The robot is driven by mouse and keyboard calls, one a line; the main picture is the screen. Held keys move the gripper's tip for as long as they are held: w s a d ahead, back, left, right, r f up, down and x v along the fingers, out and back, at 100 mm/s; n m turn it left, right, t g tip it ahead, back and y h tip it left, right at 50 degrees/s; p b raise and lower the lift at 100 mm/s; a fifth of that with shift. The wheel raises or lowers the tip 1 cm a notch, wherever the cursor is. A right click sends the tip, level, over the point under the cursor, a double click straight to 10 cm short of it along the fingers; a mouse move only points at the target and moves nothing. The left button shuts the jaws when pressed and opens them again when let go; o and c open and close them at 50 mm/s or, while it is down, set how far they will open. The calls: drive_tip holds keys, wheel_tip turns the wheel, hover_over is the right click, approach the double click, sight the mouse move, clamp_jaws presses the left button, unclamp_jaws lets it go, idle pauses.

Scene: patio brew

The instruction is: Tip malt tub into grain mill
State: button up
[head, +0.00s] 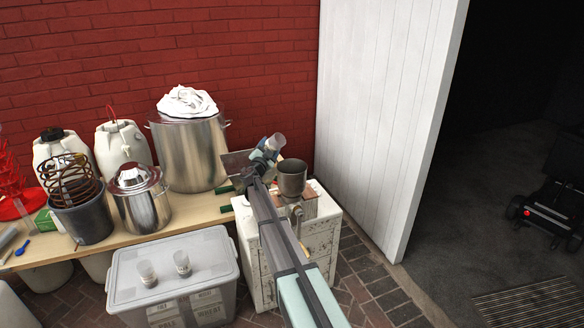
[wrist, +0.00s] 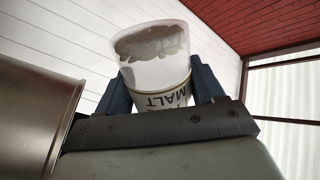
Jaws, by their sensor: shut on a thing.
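My gripper (head: 268,150) is shut on the malt tub (head: 277,141), a small clear tub. In the wrist view the tub (wrist: 155,75) sits between my dark fingers (wrist: 163,92), its MALT label upside down in the picture. Some pale matter shows near its wide end; how much is inside I cannot tell. In the head view the tub is tilted, above and slightly left of the grain mill's grey metal hopper (head: 292,178). The hopper's round wall also shows at the left of the wrist view (wrist: 32,120). The hopper's inside is mostly hidden.
The mill stands on a worn white cabinet (head: 325,235). Two similar tubs (head: 147,273) stand on a lidded grey bin (head: 172,255) in front of the bench. A big steel pot (head: 190,155) and a smaller kettle (head: 142,205) stand left. A white door panel (head: 385,120) rises to the right.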

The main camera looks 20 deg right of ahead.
sight(272, 149)
drive_tip(key=shift+w+a+f+m, duration=0.15)
drive_tip(key=shift+a+m, duration=0.05)
drive_tip(key=shift+m, duration=0.7)
drive_tip(key=shift+w+f+m+h, duration=0.15)
drive_tip(key=shift+m+h, duration=0.45)
drive_tip(key=shift+m, duration=0.6)
drive_tip(key=shift+f+m+g+h, duration=0.3)
drive_tip(key=shift+f+m+g, duration=0.1)
drive_tip(key=shift+f+m, duration=0.65)
drive_tip(key=r+m, duration=0.1)
drive_tip(key=s+d+r+m, duration=0.1)
drive_tip(key=shift+s+r, duration=0.25)
drive_tip(key=shift+r, duration=0.1)
drive_tip(key=shift+s+d+r+m+g+h, duration=0.1)
drive_tip(key=shift+d+r+m+g+h, duration=0.1)
drive_tip(key=shift+r+m+h, duration=0.3)
drive_tip(key=shift+d+r+m+g+h, duration=0.1)
drive_tip(key=shift+r+m+g, duration=0.1)
drive_tip(key=shift+m, duration=0.45)
drive_tip(key=shift+s+f+m, duration=0.25)
drive_tip(key=shift+m, duration=0.85)
drive_tip(key=shift+g, duration=0.3)
drive_tip(key=shift+s+d+r+m+g+h, duration=0.15)
drive_tip(key=shift+r+m, duration=0.15)
drive_tip(key=shift+m, duration=0.3)
drive_tip(key=shift+s+d+r+m+g+h, duration=0.15)
drive_tip(key=shift+r+m, duration=0.1)
drive_tip(key=shift+m, duration=0.35)
